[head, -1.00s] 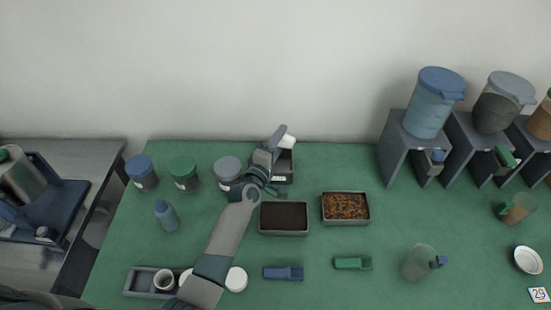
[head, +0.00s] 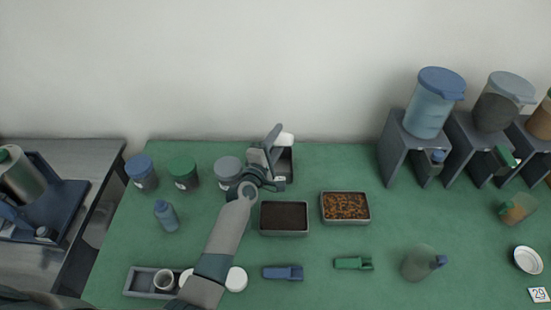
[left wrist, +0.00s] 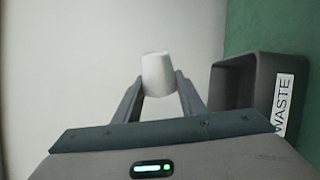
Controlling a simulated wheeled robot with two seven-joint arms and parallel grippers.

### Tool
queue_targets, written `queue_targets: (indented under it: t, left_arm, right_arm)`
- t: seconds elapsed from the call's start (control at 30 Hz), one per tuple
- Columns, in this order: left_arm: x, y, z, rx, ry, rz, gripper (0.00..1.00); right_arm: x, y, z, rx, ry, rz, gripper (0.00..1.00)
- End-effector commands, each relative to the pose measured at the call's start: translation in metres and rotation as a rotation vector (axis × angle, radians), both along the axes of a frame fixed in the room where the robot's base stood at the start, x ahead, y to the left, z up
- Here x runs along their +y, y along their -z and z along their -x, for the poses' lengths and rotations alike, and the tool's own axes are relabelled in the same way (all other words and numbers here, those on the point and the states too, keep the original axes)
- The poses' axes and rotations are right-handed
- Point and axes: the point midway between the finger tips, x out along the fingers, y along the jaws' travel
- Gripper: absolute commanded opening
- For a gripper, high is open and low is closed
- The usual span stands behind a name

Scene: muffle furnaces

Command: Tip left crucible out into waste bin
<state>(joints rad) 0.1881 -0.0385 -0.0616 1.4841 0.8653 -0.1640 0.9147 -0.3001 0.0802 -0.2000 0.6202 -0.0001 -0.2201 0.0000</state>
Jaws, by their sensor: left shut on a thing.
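My left gripper (head: 280,138) is shut on a small white crucible (head: 287,140) at the back of the bench. In the left wrist view the crucible (left wrist: 158,75) sits between the two fingertips, tilted; its opening is not clearly seen. The grey waste bin (head: 287,178) stands just below the gripper in the head view, partly hidden by it. In the left wrist view the bin (left wrist: 231,88), labelled WASTE, lies right of the crucible, apart from it. My right gripper is not in view.
Three lidded jars (head: 183,172) stand left of my arm. A dark-filled tray (head: 284,217) and a brown-filled tray (head: 345,207) are in front of the bin. Dispensers (head: 428,105) stand at right.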

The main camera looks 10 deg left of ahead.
Motion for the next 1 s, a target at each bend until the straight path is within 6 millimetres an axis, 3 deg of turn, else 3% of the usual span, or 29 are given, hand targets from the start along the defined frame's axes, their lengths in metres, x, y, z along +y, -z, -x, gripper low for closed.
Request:
queue_targets:
  t: [0.77, 1.0]
  left_arm:
    - [0.004, 0.0, 0.011, 0.011, 0.0, 0.058, 0.14]
    - [-0.001, 0.001, -0.01, 0.011, 0.0, 0.059, 0.14]
  right_arm:
    - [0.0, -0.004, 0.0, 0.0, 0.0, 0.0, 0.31]
    - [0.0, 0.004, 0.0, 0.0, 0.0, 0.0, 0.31]
